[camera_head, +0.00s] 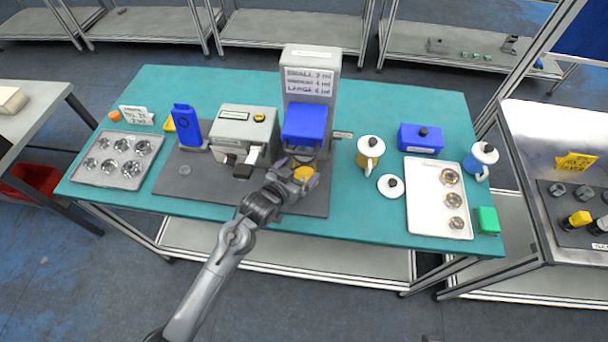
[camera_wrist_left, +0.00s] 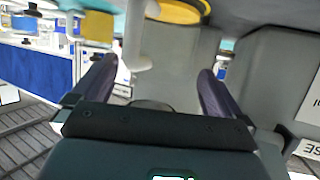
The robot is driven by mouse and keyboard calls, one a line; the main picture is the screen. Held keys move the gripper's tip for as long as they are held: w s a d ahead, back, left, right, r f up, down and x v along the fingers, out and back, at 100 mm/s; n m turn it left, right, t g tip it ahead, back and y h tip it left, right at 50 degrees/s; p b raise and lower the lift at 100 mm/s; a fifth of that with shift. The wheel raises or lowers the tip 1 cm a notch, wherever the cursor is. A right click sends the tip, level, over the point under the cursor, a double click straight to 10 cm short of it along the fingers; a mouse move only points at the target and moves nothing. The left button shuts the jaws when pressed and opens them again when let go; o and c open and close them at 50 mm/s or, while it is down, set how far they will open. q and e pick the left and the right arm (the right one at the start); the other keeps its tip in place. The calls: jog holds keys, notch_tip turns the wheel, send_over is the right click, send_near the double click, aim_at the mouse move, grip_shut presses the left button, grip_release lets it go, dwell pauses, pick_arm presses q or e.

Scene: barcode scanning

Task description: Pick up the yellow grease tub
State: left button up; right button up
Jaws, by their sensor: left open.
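A round yellow thing (camera_head: 302,174), which looks like the yellow grease tub, is at the fingertips of my left gripper (camera_head: 296,182) in the head view, in front of the grey dispenser with the blue block. Part of it is hidden by the gripper. Whether a finger touches the tub I cannot tell. My right gripper is not in view.
The tall grey dispenser (camera_head: 311,60) stands close behind the gripper, with a grey machine (camera_head: 244,124) left of it. A yellow mug (camera_head: 370,153), a white lid (camera_head: 391,186) and a white tray (camera_head: 421,215) are to the right. The teal table's (camera_head: 350,229) front strip is clear.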

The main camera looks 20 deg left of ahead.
pick_arm(q)
jog(key=shift+x, duration=1.5)
jog(key=c, duration=0.9)
jog(key=shift+r, duration=0.1)
